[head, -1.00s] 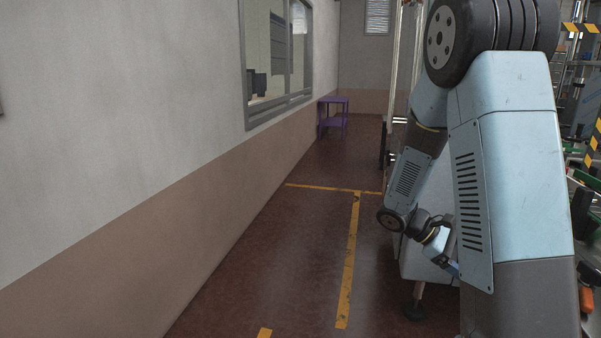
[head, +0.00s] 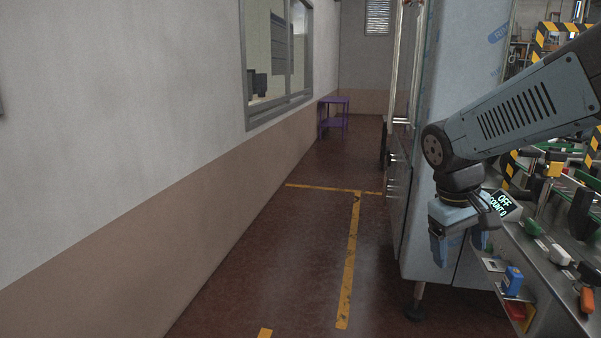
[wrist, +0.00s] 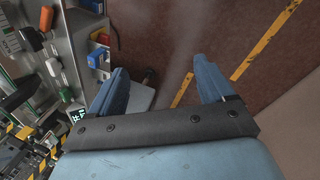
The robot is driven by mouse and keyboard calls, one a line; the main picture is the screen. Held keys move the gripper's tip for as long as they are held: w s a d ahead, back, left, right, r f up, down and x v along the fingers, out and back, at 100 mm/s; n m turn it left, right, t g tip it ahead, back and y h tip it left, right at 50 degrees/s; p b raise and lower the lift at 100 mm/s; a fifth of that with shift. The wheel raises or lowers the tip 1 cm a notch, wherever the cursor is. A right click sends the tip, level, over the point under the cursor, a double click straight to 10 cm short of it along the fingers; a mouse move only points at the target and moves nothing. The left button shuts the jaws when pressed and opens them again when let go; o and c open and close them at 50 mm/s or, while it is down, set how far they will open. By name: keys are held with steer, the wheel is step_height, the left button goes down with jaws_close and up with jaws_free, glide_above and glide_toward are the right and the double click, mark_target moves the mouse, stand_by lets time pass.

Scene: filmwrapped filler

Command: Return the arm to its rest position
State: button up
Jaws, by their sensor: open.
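My arm reaches in from the right edge of the head view. My gripper (head: 460,250) hangs pointing down at its end, beside the front left of the machine bench. In the wrist view my gripper (wrist: 160,85) has its two blue fingers wide apart, with nothing between them but the floor and part of the machine's side. It is open and empty.
A tall grey cabinet (head: 466,80) stands behind my gripper. The machine bench (head: 535,262) at the right carries a small display, handles and a blue item (head: 512,280). A purple cart (head: 333,115) stands far down the aisle. The red-brown floor (head: 270,270) at left is clear.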

steer(key=s+a+r+m+t+y, duration=0.2)
steer(key=s+a+r+t+y, duration=0.1)
steer(key=s+a+r+t, duration=0.2)
steer(key=shift+s+a+r, duration=0.2)
steer(key=shift+a+r, duration=0.35)
steer(key=shift+r, duration=0.15)
stand_by(0.6)
